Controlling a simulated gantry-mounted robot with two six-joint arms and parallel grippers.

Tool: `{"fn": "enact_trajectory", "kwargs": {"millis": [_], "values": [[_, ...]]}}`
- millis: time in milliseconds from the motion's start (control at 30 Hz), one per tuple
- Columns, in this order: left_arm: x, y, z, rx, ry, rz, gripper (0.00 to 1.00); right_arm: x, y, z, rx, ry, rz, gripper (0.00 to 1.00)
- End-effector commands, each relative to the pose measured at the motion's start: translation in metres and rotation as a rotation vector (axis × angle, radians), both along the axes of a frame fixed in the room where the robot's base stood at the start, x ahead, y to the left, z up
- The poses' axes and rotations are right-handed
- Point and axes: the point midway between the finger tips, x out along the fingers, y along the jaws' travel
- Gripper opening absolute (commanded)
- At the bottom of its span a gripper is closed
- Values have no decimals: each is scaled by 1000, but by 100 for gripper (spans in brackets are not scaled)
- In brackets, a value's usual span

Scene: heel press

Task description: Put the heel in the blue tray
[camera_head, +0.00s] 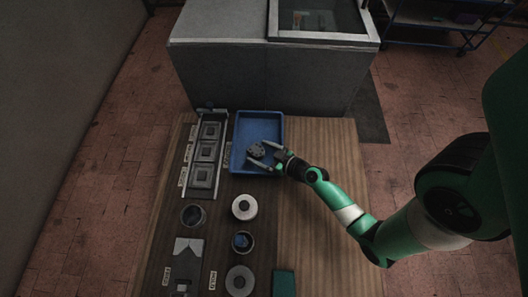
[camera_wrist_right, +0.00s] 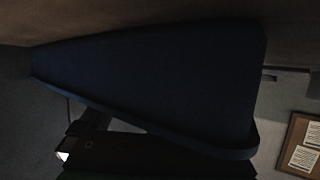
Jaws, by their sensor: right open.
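The blue tray (camera_head: 236,158) lies on the far part of the wooden table, in front of a large grey cabinet. My right gripper (camera_head: 259,157) is over the tray, reaching in from its right side with its fingers apart. A small dark grey piece (camera_head: 256,150), which looks like the heel, shows within the tray's outline at the fingertips. I cannot tell whether it rests on the tray floor or touches a finger. In the right wrist view, a dark blue surface (camera_wrist_right: 170,75), apparently the tray, fills the middle, with dark gripper parts below. My left gripper is not in view.
A fixture with square recesses (camera_head: 204,153) stands left of the tray. Nearer are a pale ring (camera_head: 244,207), a round cup with something blue inside (camera_head: 242,242), a grey disc (camera_head: 239,280) and a green block (camera_head: 284,283). The table's right part (camera_head: 320,235) is mostly clear.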

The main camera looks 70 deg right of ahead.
Motion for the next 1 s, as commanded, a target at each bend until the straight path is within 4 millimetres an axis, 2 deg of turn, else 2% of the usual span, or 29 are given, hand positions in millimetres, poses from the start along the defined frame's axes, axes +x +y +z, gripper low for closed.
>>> {"fn": "enact_trajectory", "kwargs": {"millis": [67,167,400,533,700,1000], "values": [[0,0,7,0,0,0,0,0,0,6,0,1,0,97],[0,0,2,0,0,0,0,-14,4,7,2,1,-4,97],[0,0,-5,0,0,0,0,-69,24,30,3,-1,-11,97],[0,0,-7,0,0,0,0,-89,31,40,2,-1,-10,97],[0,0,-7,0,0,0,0,-101,35,46,2,0,-6,97],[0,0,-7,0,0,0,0,-104,38,49,0,-1,1,97]]}}
